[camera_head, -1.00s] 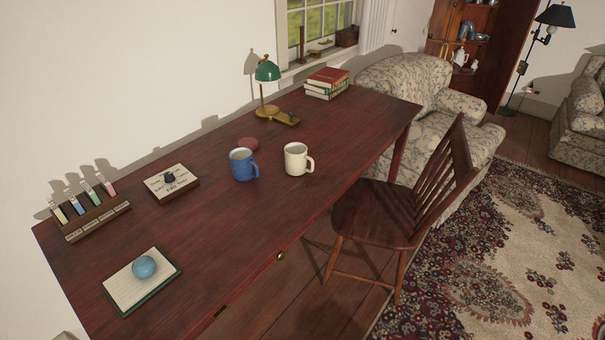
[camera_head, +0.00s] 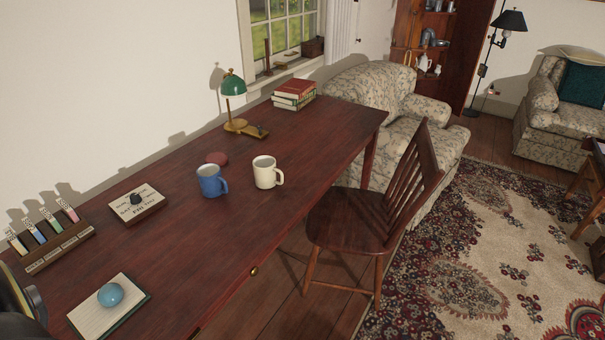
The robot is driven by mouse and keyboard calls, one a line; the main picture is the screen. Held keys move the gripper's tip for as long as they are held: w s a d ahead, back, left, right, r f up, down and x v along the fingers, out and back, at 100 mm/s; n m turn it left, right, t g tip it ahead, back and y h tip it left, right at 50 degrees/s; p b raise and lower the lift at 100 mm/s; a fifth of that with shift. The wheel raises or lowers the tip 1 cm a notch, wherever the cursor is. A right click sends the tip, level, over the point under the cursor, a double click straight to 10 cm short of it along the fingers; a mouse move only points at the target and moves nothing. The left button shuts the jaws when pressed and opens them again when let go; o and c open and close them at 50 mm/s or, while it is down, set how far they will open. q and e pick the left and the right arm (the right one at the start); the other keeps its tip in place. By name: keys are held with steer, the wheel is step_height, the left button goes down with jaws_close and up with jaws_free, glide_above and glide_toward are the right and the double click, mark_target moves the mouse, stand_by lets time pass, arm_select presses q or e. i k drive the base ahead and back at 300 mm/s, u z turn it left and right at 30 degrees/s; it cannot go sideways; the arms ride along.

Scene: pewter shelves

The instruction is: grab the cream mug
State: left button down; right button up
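The cream mug (camera_head: 265,173) stands upright on the dark red wooden desk (camera_head: 215,240), near its front edge, with its handle to the right. A blue mug (camera_head: 209,182) stands just to its left, handle also to the right, with a small gap between them. Neither of my grippers is in view. A dark part at the lower left edge looks like part of my own arm, far from the mugs.
A wooden chair (camera_head: 350,220) stands against the desk's front, right of the mugs.

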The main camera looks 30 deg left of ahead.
mark_target(266, 170)
steer(key=i, duration=1.65)
steer(key=u, duration=3.4)
